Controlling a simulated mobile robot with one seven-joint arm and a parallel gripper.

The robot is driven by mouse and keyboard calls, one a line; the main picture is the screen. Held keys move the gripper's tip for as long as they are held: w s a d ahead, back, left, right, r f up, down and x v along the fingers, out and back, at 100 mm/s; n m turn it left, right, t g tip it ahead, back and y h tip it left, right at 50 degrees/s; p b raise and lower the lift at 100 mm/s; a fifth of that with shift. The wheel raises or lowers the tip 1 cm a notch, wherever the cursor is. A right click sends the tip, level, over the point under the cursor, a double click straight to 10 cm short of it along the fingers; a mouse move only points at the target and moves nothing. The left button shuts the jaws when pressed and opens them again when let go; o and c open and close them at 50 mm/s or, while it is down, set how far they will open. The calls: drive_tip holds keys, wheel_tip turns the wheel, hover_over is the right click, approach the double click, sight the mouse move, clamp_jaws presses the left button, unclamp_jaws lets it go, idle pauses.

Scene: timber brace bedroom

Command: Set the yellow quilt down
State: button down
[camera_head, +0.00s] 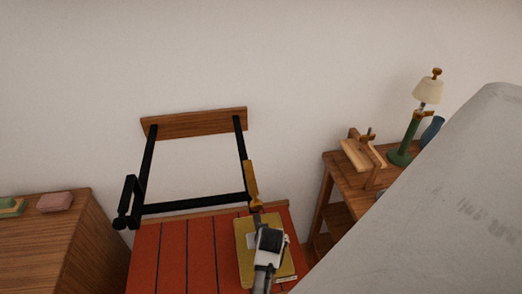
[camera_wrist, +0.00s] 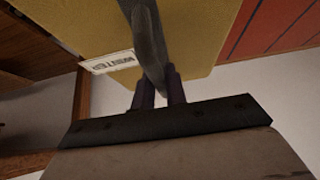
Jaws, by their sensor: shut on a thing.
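The yellow quilt (camera_head: 246,262) is a flat folded square over the right part of the red slatted chair seat (camera_head: 170,260). I cannot tell whether it rests on the seat or hangs just above it. My gripper (camera_head: 270,240) is over the quilt and hides its middle. In the wrist view the quilt (camera_wrist: 210,35) fills the top, with a white tag reading WINTER (camera_wrist: 107,63) at its edge. My gripper (camera_wrist: 160,92) is shut on a grey curved strap-like part (camera_wrist: 150,45) against the quilt. Red slats (camera_wrist: 270,28) show beyond the quilt at upper right.
The chair has black arms and a wooden back rail (camera_head: 195,123); a yellow-brown piece (camera_head: 252,185) is at its right arm. A wooden cabinet (camera_head: 60,245) stands left. A side table (camera_head: 345,180) at right holds a lamp (camera_head: 428,92) and a blue vase (camera_head: 432,130). The seat's left is clear.

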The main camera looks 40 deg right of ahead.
drive_tip(key=c, duration=1.8)
unclamp_jaws()
drive_tip(key=shift+f, duration=0.15)
drive_tip(key=o, duration=0.4)
drive_tip(key=shift+c, duration=0.2)
drive_tip(key=shift+r, duration=0.25)
drive_tip(key=b+v, duration=0.1)
drive_tip(key=v, duration=1.1)
